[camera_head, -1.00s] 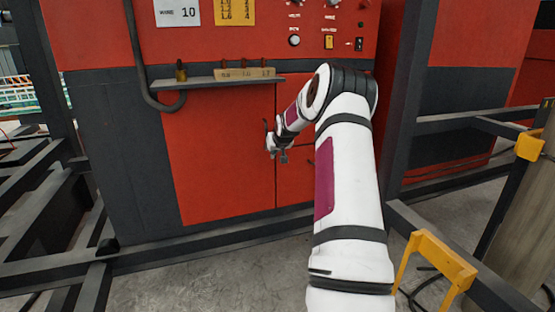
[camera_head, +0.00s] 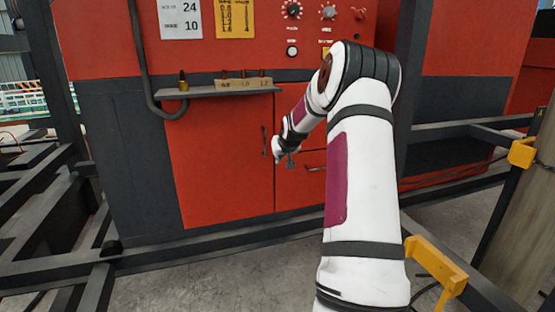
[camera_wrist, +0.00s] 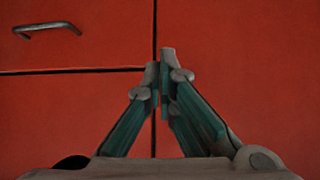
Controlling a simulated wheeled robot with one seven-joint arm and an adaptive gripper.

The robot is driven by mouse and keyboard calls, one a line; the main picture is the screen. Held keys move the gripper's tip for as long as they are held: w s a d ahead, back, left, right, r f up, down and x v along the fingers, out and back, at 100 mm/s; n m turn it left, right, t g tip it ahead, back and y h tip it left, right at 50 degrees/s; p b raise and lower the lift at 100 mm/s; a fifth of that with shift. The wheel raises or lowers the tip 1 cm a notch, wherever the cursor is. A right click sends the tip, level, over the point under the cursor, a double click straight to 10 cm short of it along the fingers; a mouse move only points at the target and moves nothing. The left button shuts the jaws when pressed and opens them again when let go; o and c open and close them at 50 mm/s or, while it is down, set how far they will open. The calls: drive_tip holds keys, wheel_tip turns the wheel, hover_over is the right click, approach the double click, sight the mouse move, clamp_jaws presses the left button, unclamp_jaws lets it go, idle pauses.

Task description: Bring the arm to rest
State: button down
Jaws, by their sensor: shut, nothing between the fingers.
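My arm reaches up from the bottom of the head view and bends at the elbow toward the red cabinet (camera_head: 225,150). My gripper (camera_head: 285,162) hangs in front of the cabinet's lower doors, near the seam between them. In the wrist view my gripper (camera_wrist: 162,72) has its fingertips together with nothing between them, and the red cabinet front (camera_wrist: 70,110) fills the background. I cannot tell the exact gap between the fingertips and the cabinet.
A narrow shelf (camera_head: 215,91) with small nozzle-like pieces juts from the cabinet above and left of my gripper. A drawer handle (camera_wrist: 47,28) shows in the wrist view. Dark frame beams (camera_head: 200,240) cross low in front. A yellow bracket (camera_head: 437,265) stands right of my arm.

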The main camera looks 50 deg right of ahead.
drive_tip(key=v, duration=0.3)
drive_tip(key=shift+s+a+r+p, duration=0.1)
drive_tip(key=shift+s+r+p, duration=0.1)
drive_tip(key=shift+s+p, duration=0.1)
drive_tip(key=s+a+r+n+g+y, duration=0.1)
drive_tip(key=s+a+r, duration=0.2)
drive_tip(key=a, duration=0.7)
drive_tip(key=s+a+r+n+g+y, duration=0.1)
drive_tip(key=s+a+r+n, duration=0.15)
drive_tip(key=a, duration=0.85)
drive_tip(key=s+a+r+g+y, duration=0.1)
drive_tip(key=s+a+r, duration=0.25)
drive_tip(key=a, duration=0.65)
drive_tip(key=s+a+f+n+g+y, duration=0.1)
drive_tip(key=s+a, duration=0.6)
drive_tip(key=s, duration=0.3)
drive_tip(key=s+a+f+n+g+y, duration=0.1)
drive_tip(key=s+a, duration=0.5)
drive_tip(key=s, duration=0.3)
drive_tip(key=s+a+f+n+g, duration=0.1)
drive_tip(key=s+a, duration=0.6)
drive_tip(key=s, duration=0.3)
wheel_tip(320, 180, up, 17)
drive_tip(key=t+p, duration=0.2)
drive_tip(key=p, duration=1.3)
drive_tip(key=shift+s+r+y+p, duration=0.25)
drive_tip(key=shift+y+p, duration=0.05)
drive_tip(key=shift+p, duration=0.05)
drive_tip(key=shift+d+n, duration=0.1)
drive_tip(key=shift+n, duration=0.15)
